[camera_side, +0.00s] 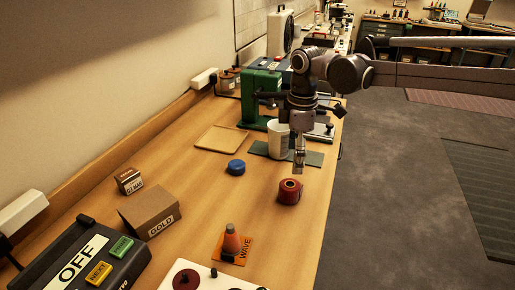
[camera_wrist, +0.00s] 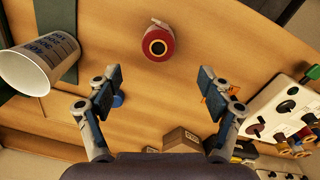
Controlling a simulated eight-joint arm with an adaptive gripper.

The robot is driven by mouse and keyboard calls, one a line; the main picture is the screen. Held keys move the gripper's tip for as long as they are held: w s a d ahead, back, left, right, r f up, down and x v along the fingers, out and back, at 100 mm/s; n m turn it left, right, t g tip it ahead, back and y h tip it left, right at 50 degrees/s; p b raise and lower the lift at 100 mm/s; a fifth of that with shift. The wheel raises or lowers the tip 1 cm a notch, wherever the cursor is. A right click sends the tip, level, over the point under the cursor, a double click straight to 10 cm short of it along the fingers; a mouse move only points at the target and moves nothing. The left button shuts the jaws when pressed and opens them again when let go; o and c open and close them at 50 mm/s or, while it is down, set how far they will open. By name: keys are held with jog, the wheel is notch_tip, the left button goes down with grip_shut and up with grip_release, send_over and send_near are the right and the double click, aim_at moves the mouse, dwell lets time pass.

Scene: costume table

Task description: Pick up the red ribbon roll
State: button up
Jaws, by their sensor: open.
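The red ribbon roll (camera_side: 289,191) stands on the wooden table near its right edge in the side view, with its round hole facing up. It also shows in the wrist view (camera_wrist: 158,44) at the top centre, beyond the fingertips. My gripper (camera_side: 299,168) is above the table, a little higher than the roll and close to it in the side view. In the wrist view my gripper (camera_wrist: 160,78) has its two fingers wide apart with nothing between them. The roll is apart from both fingers.
A white printed cup (camera_side: 278,138) stands behind my gripper on a dark green mat (camera_side: 314,158). Bare wood surrounds the roll.

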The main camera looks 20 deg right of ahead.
aim_at(290, 184)
jog(key=shift+w+a+f+n, duration=0.3)
jog(key=shift+a+f, duration=0.05)
jog(key=shift+f, duration=0.05)
jog(key=f, duration=1)
jog(key=shift+d+f, duration=0.25)
jog(key=shift+c, duration=0.3)
jog(key=c, duration=1.2)
